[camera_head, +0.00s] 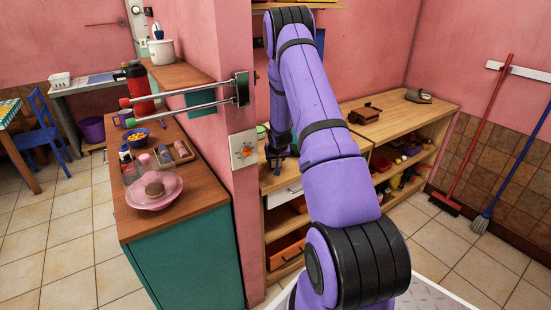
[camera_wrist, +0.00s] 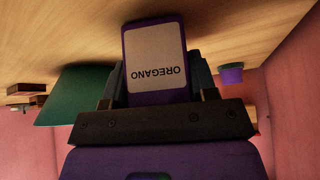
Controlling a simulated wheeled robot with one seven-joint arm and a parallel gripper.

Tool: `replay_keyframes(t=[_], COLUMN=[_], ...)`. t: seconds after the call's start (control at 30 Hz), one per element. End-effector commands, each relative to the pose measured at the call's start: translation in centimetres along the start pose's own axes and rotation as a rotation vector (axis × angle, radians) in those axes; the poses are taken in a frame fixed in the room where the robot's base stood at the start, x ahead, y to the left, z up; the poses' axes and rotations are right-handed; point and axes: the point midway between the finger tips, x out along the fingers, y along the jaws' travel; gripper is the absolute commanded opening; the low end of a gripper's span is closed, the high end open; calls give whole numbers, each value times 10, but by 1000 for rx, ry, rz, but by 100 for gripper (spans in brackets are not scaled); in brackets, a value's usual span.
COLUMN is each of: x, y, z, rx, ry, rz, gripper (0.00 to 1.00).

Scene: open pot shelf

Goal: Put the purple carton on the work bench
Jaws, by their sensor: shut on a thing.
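The purple carton (camera_wrist: 158,62) with a pale label reading OREGANO, upside down in the picture, is between the fingers of my gripper (camera_wrist: 157,92) in the wrist view. My gripper is shut on it. In the head view my gripper (camera_head: 278,153) is small and dark, low by the wooden bench behind the pink wall end; the carton cannot be made out there. The wooden bench top (camera_head: 405,119) runs right from there, and a wooden surface fills the upper wrist view (camera_wrist: 60,38). I cannot tell whether the carton touches it.
A dark green thing (camera_wrist: 75,95) and a small purple pot (camera_wrist: 231,73) flank the carton in the wrist view. A brown box (camera_head: 365,113) and a scale-like item (camera_head: 418,96) stand on the bench's right part. The pink wall end (camera_head: 235,100) is close on the left.

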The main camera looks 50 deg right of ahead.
Motion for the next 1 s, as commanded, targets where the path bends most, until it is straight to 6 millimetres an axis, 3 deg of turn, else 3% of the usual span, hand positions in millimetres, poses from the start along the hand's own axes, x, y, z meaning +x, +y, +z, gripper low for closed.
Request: replay_keyframes(t=[0.2, 0.23, 0.3, 0.33, 0.67, 0.83, 1.0], x=[3, 2, 2, 2, -1, -19, -49], y=[0, 0, 0, 0, 0, 0, 0], z=[2, 2, 2, 2, -1, -1, -1], rx=[0, 0, 0, 0, 0, 0, -1], ry=[-1, -1, -1, -1, 1, 1, 1], rz=[0, 0, 0, 0, 0, 0, 0], gripper=[30, 60, 76, 78, 78, 78, 78])
